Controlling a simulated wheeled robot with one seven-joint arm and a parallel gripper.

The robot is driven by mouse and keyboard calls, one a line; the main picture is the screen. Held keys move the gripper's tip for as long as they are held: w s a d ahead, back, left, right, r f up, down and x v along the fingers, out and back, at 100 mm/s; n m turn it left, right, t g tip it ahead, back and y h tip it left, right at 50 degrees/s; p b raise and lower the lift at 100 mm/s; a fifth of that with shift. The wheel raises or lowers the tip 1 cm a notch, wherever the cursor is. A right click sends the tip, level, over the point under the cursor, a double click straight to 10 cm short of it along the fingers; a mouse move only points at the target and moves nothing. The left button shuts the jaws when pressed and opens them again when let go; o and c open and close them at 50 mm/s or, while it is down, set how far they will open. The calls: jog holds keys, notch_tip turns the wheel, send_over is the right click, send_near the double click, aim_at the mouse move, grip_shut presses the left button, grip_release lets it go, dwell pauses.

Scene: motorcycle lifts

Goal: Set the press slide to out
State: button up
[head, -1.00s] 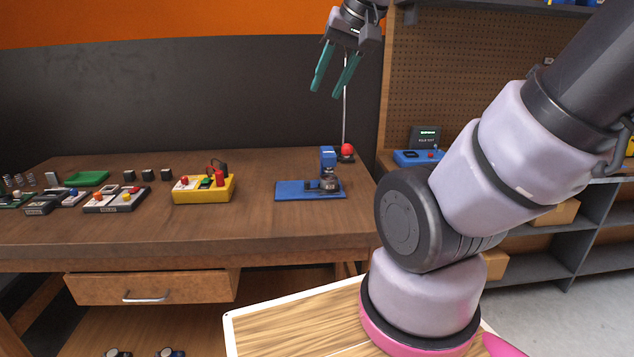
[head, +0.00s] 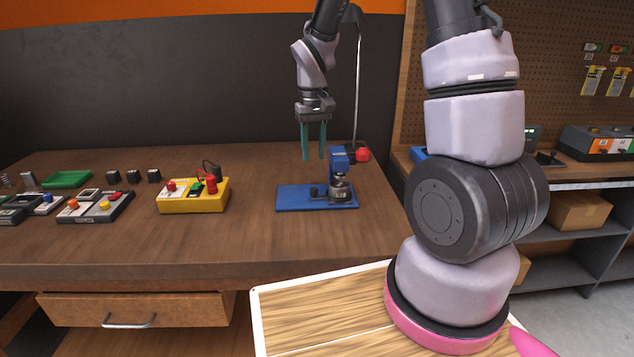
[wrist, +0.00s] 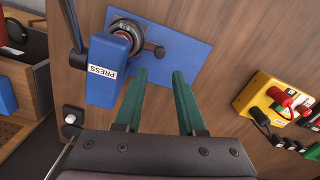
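The press (head: 339,158) is a blue column on a flat blue base plate (head: 290,199) near the table's right end. A round metal piece on a low dark slide (head: 330,194) sits under the press head. A small dark knob (head: 313,190) stands at the slide's left end. The wrist view shows the blue head labelled PRESS (wrist: 103,75), the round piece (wrist: 127,35) and the knob (wrist: 158,51). My gripper (head: 313,159) is open and empty, pointing down above the base plate; its green fingertips (wrist: 158,71) appear close to the knob in the wrist view.
A red ball (head: 362,155) on the press's lever side stands right of the column. A yellow box (head: 190,204) with red plugs lies to the left. Several control panels (head: 95,208) and black cubes are farther left. Bare tabletop separates the yellow box from the press.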

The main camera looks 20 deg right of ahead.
aim_at(314, 188)
notch_tip(314, 188, down, 10)
jog(key=shift+f, duration=0.25)
dwell(0.3)
grip_shut()
dwell(1.3)
